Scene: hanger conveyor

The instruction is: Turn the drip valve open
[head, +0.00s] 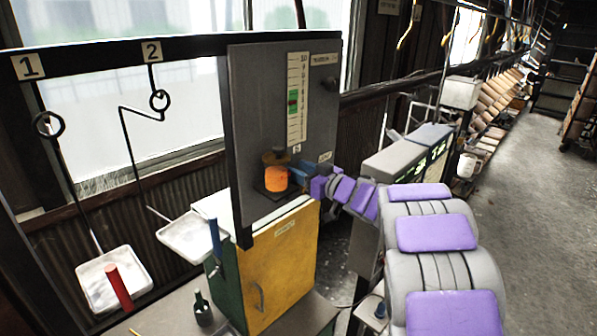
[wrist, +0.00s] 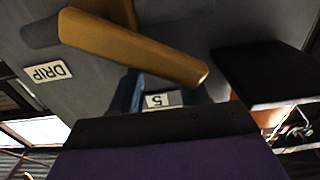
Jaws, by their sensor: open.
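In the wrist view a brass-coloured lever (wrist: 130,46) crosses the picture at a slant, its rounded end to the right. It is next to a DRIP label (wrist: 48,72) on the grey panel. I take this lever to be the drip valve's handle. My gripper (head: 303,170) is open, at the lower right of the panel in the head view. In the wrist view its blue fingers are close to the lever, which partly hides them. I cannot tell whether they touch it. In the head view the lever is not clearly distinguishable.
The grey panel (head: 260,100) carries a scale with a green band (head: 293,101). An orange cup (head: 276,179) sits at the panel, just left of my gripper. A yellow cabinet (head: 280,265) stands below. White trays (head: 113,279) hang from hooks at the left. Open floor lies at the right.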

